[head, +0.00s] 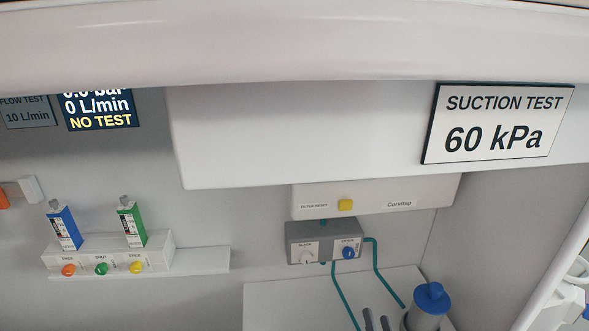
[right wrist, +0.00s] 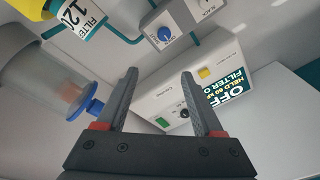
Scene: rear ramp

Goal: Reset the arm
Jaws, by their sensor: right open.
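My right gripper (right wrist: 159,74) is open and empty in the right wrist view, its two grey fingers apart. In the head view, two grey tips of it (head: 376,319) show at the bottom edge, just left of the blue-capped canister (head: 428,308). The rest of the right arm is out of the picture. In the right wrist view the canister's blue cap (right wrist: 84,101) lies left of the fingers, and a white control unit (right wrist: 150,99) with green and yellow buttons lies beyond them. My left gripper is not in view.
A grey valve box (head: 325,242) with white and blue knobs and teal tubes is on the wall. A white overhang (head: 300,45) spans the top, with a "SUCTION TEST 60 kPa" sign (head: 498,124). The right wrist view shows a yellow-topped filter (right wrist: 88,20).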

